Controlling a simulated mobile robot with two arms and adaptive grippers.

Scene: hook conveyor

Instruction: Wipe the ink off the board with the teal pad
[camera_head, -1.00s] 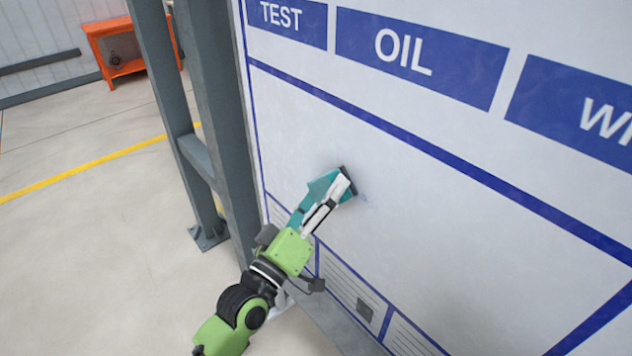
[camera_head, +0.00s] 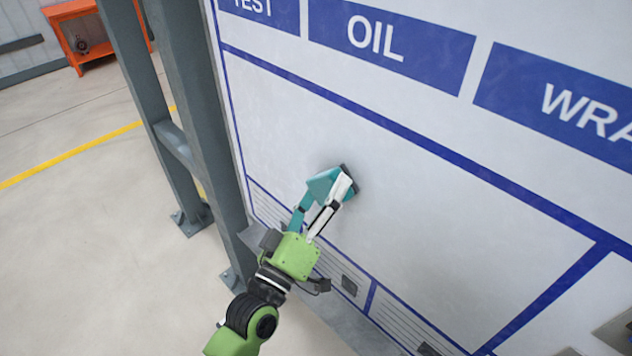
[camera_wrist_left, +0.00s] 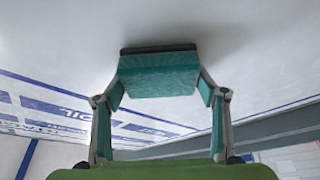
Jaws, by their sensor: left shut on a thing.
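My left gripper (camera_head: 335,190) is shut on the teal pad (camera_head: 323,183), whose dark face is against or very close to the white board (camera_head: 440,215). The pad is in the board's large blank panel, below the OIL label. In the left wrist view the teal pad (camera_wrist_left: 158,78) sits between the two fingers, its dark strip (camera_wrist_left: 158,48) toward the board. I see no clear ink mark on the board now; the patch behind the pad is hidden. My right gripper is not in view.
A grey steel post frame (camera_head: 190,120) stands just left of the board's edge. An orange cart (camera_head: 85,35) is far off at the back left. The floor (camera_head: 80,240) on the left is open, with a yellow line (camera_head: 80,155). The board face right of the pad is clear.

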